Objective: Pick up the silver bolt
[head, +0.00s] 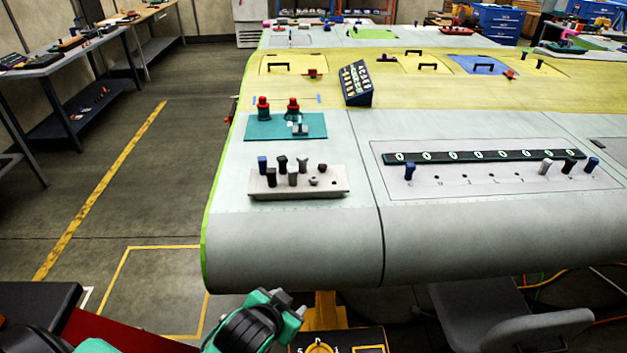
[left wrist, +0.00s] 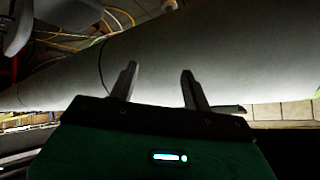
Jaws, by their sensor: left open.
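A pale block (head: 300,187) on the wing's near left holds several upright bolts: a blue one, dark ones and greyer ones. A grey bolt (head: 292,179) in its front row looks silver; the exact shade is hard to tell. Another silver-looking bolt (head: 545,167) stands in the numbered panel (head: 480,178) at the right. My left gripper (head: 290,300) is below and in front of the wing's near edge, apart from the block and bolts. In the left wrist view its two fingers (left wrist: 158,75) are spread with nothing between them. My right gripper is out of view.
The wing's rounded near edge (head: 290,240) lies between my left gripper and the block. A teal plate (head: 285,126) with red-topped parts sits behind the block, and a dark angled label box (head: 356,83) beyond it. A grey chair (head: 510,310) stands at the lower right.

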